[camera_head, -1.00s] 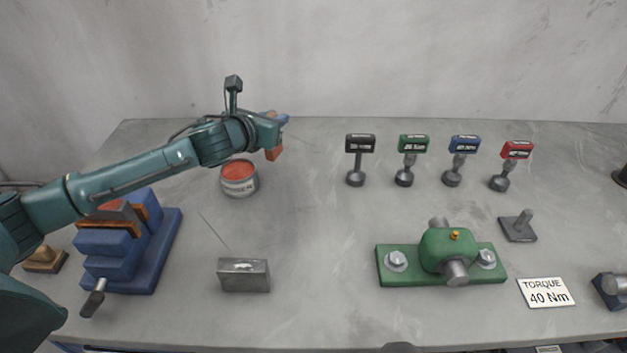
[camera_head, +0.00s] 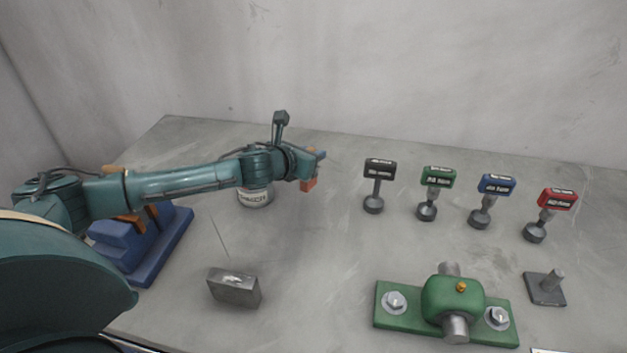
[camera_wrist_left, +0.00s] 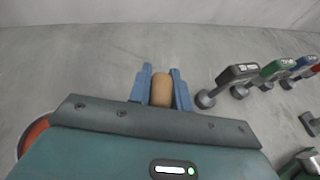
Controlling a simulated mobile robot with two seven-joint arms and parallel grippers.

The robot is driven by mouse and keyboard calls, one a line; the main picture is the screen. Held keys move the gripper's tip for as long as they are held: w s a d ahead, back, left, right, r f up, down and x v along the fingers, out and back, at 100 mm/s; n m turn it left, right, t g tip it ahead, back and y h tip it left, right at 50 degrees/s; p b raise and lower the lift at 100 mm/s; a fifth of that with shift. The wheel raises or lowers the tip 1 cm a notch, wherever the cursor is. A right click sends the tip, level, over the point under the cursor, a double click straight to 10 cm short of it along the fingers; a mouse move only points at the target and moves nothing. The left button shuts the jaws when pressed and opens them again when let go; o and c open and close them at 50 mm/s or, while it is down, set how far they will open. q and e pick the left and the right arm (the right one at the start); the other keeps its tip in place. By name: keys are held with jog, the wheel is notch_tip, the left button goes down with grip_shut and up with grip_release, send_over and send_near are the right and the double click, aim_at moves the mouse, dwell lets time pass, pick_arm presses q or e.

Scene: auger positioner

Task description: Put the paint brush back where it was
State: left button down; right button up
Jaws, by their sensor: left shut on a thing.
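My left gripper (camera_head: 319,158) is shut and held above the back part of the bench, right of the paint can (camera_head: 256,197). In the left wrist view its blue fingers (camera_wrist_left: 161,88) close on a tan, rounded piece, which looks like the handle of the paint brush (camera_wrist_left: 162,91). An orange-red block shows under the gripper in the head view; I cannot tell whether it is part of the brush. My arm covers the can's top in the head view; its red paint shows at the lower left of the wrist view (camera_wrist_left: 33,137). My right gripper is out of view.
Several torque tools stand to the right, with a black one (camera_head: 379,171) nearest the gripper. A green fixture (camera_head: 400,320) and a metal block (camera_head: 233,288) lie nearer the front. A blue stepped vise (camera_head: 165,245) stands left, partly under my arm. The middle is clear.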

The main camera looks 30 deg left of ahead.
pick_arm(q)
notch_tip(320, 180, down, 6)
jog(key=shift+r, duration=0.2)
jog(key=shift+f, duration=0.15)
jog(key=c, duration=1.3)
grip_release()
jog(key=shift+r, duration=0.2)
jog(key=b+v, duration=0.1)
jog(key=v, duration=1.1)
jog(key=shift+f, duration=0.1)
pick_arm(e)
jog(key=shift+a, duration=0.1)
